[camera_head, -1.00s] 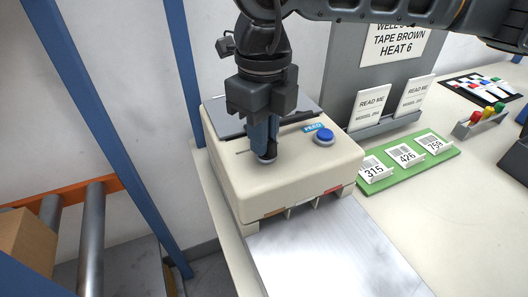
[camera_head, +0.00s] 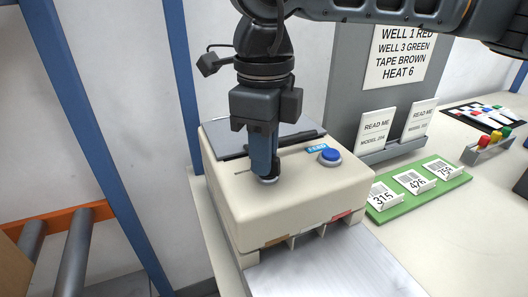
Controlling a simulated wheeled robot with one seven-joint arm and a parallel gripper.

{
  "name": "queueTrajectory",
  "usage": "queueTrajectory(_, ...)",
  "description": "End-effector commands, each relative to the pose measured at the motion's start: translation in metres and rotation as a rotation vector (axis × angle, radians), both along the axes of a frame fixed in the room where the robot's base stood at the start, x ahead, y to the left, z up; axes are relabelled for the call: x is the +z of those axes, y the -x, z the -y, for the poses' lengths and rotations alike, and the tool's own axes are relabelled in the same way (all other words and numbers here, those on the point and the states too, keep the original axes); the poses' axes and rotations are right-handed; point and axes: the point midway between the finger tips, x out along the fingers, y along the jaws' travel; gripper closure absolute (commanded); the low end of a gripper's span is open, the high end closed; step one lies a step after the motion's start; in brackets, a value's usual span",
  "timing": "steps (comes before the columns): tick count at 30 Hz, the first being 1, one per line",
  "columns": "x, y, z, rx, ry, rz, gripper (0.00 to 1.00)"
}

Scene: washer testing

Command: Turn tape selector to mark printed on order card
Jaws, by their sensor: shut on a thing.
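The cream tape machine (camera_head: 300,200) stands on the bench in the head view. My gripper (camera_head: 265,178) points down at its top and is shut on the selector knob (camera_head: 269,182), a small grey piece. The fingers hide most of the knob, and its pointer and marks cannot be read. The order card (camera_head: 400,50) on the grey panel reads "WELL 1 RED, WELL 3 GREEN, TAPE BROWN, HEAT 6". Coloured tape ends, including a brownish one (camera_head: 273,241) and a red one (camera_head: 340,216), show at the front slots.
A blue button (camera_head: 329,156) with a blue label sits right of my gripper. A dark lid (camera_head: 262,138) lies behind it. A green strip (camera_head: 405,203) with numbered cards and two "READ ME" cards (camera_head: 376,128) stand to the right. A blue post (camera_head: 180,70) rises at left.

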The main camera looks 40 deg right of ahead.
Motion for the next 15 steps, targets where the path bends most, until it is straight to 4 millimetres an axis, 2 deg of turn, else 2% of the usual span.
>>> queueTrajectory(3, 0.0007, -0.0001, -0.0004, 0.002, -0.001, 0.001, 1.00)
queueTrajectory(4, 0.0007, -0.0001, -0.0004, 0.002, -0.001, 0.001, 0.83)
queueTrajectory(11, 0.0004, -0.0001, -0.0003, 0.001, -0.001, 0.001, 0.61)
queueTrajectory(15, 0.0002, 0.0000, -0.0001, 0.000, 0.000, 0.000, 0.61)
